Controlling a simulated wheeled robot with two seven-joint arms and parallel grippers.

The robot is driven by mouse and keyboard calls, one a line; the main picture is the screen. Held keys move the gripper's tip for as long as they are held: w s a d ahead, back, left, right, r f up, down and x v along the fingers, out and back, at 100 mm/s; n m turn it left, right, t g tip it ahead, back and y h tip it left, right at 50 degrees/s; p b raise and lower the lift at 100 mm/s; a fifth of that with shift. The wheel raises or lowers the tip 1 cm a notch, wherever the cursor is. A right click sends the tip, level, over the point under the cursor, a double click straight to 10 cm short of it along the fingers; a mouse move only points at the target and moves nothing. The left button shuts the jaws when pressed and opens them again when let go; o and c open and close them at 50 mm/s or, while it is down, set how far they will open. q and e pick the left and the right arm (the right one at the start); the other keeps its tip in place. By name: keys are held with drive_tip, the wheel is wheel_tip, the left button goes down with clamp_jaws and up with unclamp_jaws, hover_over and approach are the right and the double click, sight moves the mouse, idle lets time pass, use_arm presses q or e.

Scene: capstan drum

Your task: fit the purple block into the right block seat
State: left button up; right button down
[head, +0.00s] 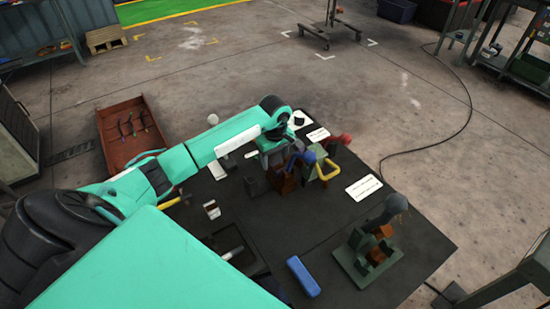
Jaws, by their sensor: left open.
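My left gripper (284,166) is over the back half of the dark table, above a cluster of small brown and grey parts. Its fingers are small and partly hidden by the wrist. It is open, and I see nothing clearly held in it. I cannot make out a purple block; it may be hidden by my arm or among the cluster. A green stand (352,264) with brown parts and a dark grey rounded knob is at the table's right. I cannot tell which part is the right block seat. My right gripper does not show.
A blue bar (302,276) lies near the table's front. A yellow handle (327,172), a blue knob (309,157) and a red knob (346,139) are beside the gripper. White labels lie on the dark table (315,228). A reddish tray (115,150) is at left.

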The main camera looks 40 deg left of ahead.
use_arm(q)
wheel_tip(320, 180, up, 14)
drive_tip(key=b, duration=0.3)
drive_tip(key=shift+b, duration=0.3)
drive_tip(key=shift+f, duration=0.1)
